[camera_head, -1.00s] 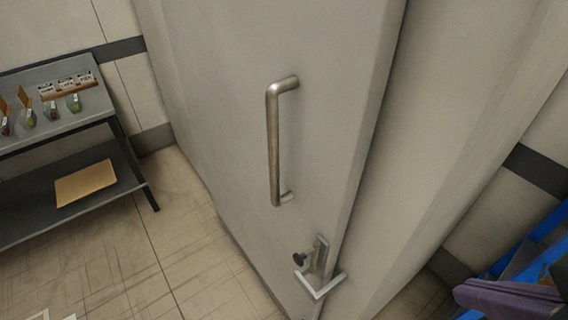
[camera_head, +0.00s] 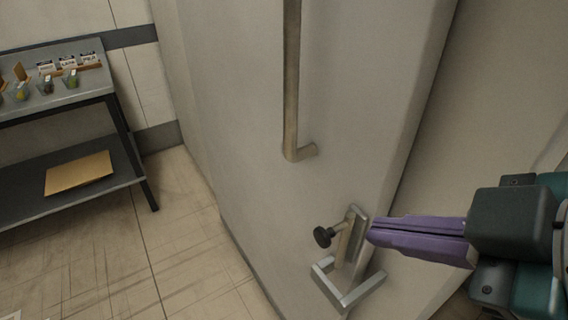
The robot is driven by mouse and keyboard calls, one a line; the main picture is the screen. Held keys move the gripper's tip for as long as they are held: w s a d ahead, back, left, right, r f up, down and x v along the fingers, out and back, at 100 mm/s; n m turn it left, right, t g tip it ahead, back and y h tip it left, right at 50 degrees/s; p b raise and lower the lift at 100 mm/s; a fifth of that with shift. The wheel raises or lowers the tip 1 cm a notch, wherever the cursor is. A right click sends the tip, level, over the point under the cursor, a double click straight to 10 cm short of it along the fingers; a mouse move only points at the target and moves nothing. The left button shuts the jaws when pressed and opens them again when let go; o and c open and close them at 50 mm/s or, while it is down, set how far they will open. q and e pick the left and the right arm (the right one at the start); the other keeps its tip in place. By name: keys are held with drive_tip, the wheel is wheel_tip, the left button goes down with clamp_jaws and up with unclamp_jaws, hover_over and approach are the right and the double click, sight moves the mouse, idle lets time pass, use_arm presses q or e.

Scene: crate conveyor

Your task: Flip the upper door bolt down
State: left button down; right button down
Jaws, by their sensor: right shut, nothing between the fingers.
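The door bolt (camera_head: 349,238) is a metal piece near the right edge of the pale door (camera_head: 240,120), with a dark round knob (camera_head: 323,237) sticking out to its left. A metal bracket (camera_head: 352,294) is just below it. My right gripper (camera_head: 370,233) comes in from the right with its purple fingers shut and empty. In the picture its fingertips are right beside the bolt; whether they touch it I cannot tell. My left gripper is not in view.
A long metal handle (camera_head: 291,90) stands out from the door above the bolt. At the left a dark two-level table (camera_head: 70,168) carries small containers and a cardboard sheet (camera_head: 78,173). Tiled floor between table and door is clear.

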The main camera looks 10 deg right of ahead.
idle(0.3)
hover_over(332, 234)
drive_tip(key=s+a, duration=0.3)
wheel_tip(332, 234, down, 7)
drive_tip(key=shift+d+f+b, duration=0.3)
drive_tip(key=shift+d+f, duration=0.05)
drive_tip(key=shift+f, duration=0.2)
drive_tip(key=shift+d+f+b, duration=0.3)
drive_tip(key=shift+f, duration=0.2)
drive_tip(key=shift+w+d+f, duration=0.2)
drive_tip(key=shift+w+f, duration=0.05)
drive_tip(key=shift+f, duration=0.3)
wheel_tip(332, 234, down, 8)
drive_tip(key=b, duration=0.5)
drive_tip(key=shift+r, duration=0.15)
